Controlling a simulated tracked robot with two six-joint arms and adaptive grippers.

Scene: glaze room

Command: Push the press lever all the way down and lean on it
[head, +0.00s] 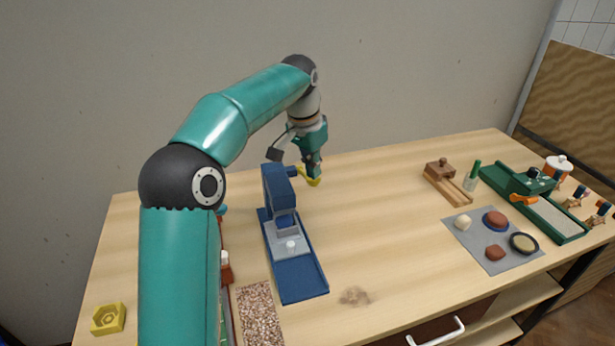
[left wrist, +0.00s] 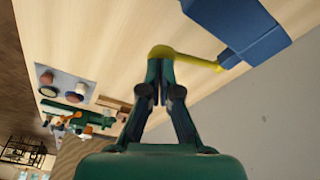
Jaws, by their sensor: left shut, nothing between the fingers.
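The blue press (head: 278,190) stands on its long blue base left of the table's middle. Its yellow lever (head: 313,183) sticks out to the right of the press head and looks nearly level, tilting slightly down at its outer end. In the left wrist view the lever (left wrist: 195,60) runs from the blue press (left wrist: 245,30) to a round end at the fingertips. My left gripper (head: 315,176) is shut and empty, fingers pointing down over the lever's outer end. The tips look against it, but I cannot tell whether they press on it. My right gripper is out of view.
A grey mat (head: 475,243) with small pieces lies at the right, near a wooden block stand (head: 445,180) and a green tray device (head: 535,195). A yellow block (head: 108,318) and a pebbled tile (head: 259,310) are at the front left. The table's middle is mostly clear.

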